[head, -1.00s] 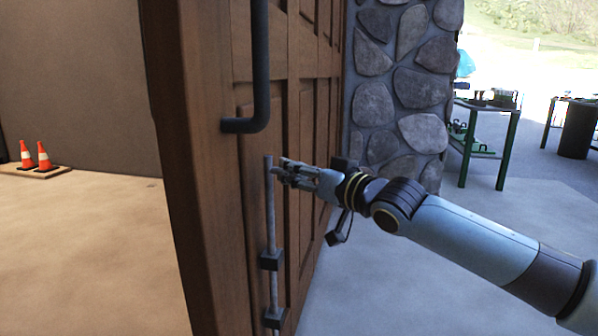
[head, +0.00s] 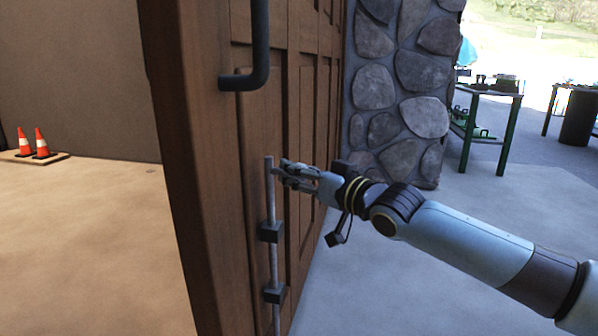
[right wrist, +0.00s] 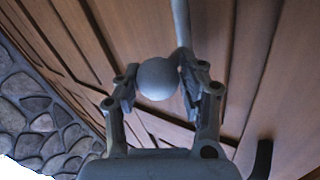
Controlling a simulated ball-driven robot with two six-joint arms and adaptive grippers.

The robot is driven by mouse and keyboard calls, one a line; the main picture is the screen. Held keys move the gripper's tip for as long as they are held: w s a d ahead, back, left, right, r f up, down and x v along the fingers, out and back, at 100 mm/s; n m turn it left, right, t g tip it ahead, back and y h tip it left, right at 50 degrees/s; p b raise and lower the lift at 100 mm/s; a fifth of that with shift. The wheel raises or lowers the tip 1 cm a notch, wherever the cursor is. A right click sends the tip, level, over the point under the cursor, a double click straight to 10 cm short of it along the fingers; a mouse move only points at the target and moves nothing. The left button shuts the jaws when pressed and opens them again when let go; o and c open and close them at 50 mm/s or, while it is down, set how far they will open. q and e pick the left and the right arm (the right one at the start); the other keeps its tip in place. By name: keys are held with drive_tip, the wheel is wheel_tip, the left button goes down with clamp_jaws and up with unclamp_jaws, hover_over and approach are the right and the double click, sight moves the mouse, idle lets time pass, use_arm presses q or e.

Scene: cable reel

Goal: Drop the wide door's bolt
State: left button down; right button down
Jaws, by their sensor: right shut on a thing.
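The wide wooden door (head: 190,150) stands open, its panelled face turned to the right. Its bolt (head: 273,255) is a thin grey upright rod on that face, running through two dark brackets (head: 271,232). My right gripper (head: 282,172) is at the rod's upper end, shut on the bolt's knob. In the right wrist view the round grey knob (right wrist: 157,79) sits between the two fingers of the gripper (right wrist: 158,88), with the rod (right wrist: 181,25) running away behind it. The bolt's lower end is out of the head view. My left gripper is not in view.
A dark pull handle (head: 258,55) sticks out from the door above the bolt. A stone wall (head: 400,100) is behind the door. Two traffic cones (head: 40,143) stand on a board at the far left. Green tables (head: 490,100) stand at the far right. The floor between is clear.

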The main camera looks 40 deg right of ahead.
drive_tip(key=c, duration=1.2)
unclamp_jaws()
drive_tip(key=shift+d+f, duration=0.1)
drive_tip(key=shift+f, duration=0.3)
drive_tip(key=o, duration=0.4)
drive_tip(key=shift+d, duration=0.15)
drive_tip(key=shift+r, duration=0.1)
drive_tip(key=shift+r, duration=0.2)
wheel_tip(320, 180, up, 10)
drive_tip(key=shift+f, duration=0.25)
